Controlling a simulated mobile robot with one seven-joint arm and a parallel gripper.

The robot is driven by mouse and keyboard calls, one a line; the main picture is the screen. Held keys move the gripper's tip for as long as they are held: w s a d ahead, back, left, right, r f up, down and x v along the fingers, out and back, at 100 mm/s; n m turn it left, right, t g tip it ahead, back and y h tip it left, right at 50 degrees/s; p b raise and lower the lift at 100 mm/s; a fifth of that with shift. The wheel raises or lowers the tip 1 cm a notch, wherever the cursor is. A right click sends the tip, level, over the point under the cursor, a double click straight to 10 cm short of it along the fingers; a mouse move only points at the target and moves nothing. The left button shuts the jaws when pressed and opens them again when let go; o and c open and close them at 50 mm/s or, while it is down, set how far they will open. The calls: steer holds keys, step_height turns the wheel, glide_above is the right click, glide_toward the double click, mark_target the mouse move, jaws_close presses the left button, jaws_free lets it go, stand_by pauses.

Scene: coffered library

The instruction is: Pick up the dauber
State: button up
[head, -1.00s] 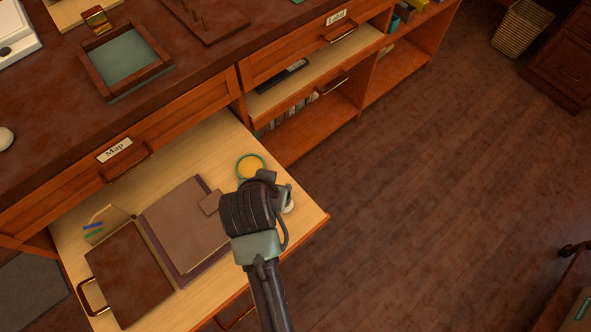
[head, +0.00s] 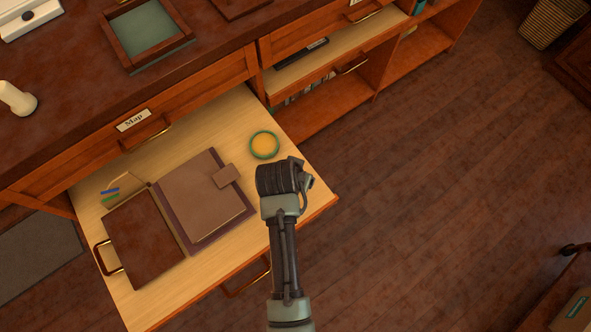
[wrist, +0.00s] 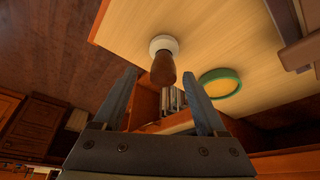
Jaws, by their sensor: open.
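The dauber (wrist: 162,65) has a brown wooden handle and a round white end. In the wrist view it stands out from the pale drawer board, at the upper middle between my two fingertips. My gripper (wrist: 160,74) is open, with one finger on each side of the handle in the picture. I cannot tell whether the handle is within the fingers' reach. In the head view my gripper (head: 296,172) is over the right front of the pulled-out drawer (head: 205,262), and my wrist hides the dauber.
A green-rimmed round yellow pad (head: 264,145) lies close by in the drawer; it shows in the wrist view too (wrist: 220,84). A purple-brown folder (head: 205,195) and a brown case with a handle (head: 145,240) lie left. Open shelves (head: 330,110) stand behind. Floor lies right.

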steer(key=x, duration=0.3)
steer(key=b+x, duration=0.1)
steer(key=shift+a+f, duration=0.2)
steer(key=shift+c, duration=0.2)
jaws_close()
